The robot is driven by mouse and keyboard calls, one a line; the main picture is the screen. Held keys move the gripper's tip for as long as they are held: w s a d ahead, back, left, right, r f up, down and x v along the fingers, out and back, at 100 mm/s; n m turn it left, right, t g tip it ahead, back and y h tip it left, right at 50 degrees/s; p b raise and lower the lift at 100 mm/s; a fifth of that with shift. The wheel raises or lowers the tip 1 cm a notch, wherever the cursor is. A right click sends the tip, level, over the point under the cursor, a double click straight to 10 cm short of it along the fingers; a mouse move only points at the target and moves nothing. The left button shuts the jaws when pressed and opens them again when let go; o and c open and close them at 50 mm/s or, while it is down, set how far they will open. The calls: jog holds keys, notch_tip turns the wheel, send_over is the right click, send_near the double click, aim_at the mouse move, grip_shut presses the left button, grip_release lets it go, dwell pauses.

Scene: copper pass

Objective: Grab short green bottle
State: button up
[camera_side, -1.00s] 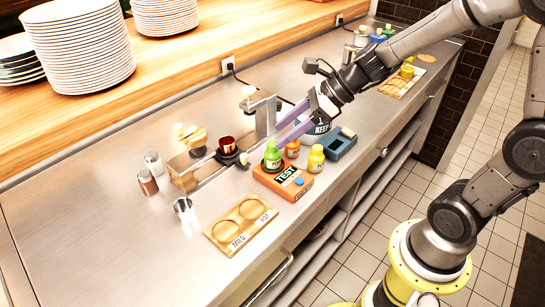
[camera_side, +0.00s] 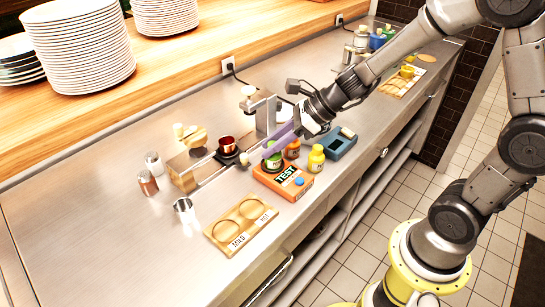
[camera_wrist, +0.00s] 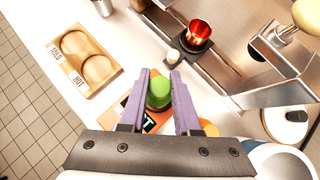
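The short green bottle (camera_side: 273,163) stands on the orange TEST box in the side view, its top partly covered by my purple fingers. In the wrist view the green bottle (camera_wrist: 159,91) shows from above, between the two fingers. My gripper (camera_wrist: 160,73) is open, one finger on each side of the bottle with little room to spare. In the side view my gripper (camera_side: 262,151) reaches in from the upper right at the bottle's top. I see no clear grip on it.
On the orange TEST box (camera_side: 297,191), an orange bottle (camera_side: 292,151) stands close behind the green one. A yellow bottle (camera_side: 316,160) stands to the right. A red cup (camera_side: 226,144) on a dark stand is to the left.

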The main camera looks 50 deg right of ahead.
grip_shut()
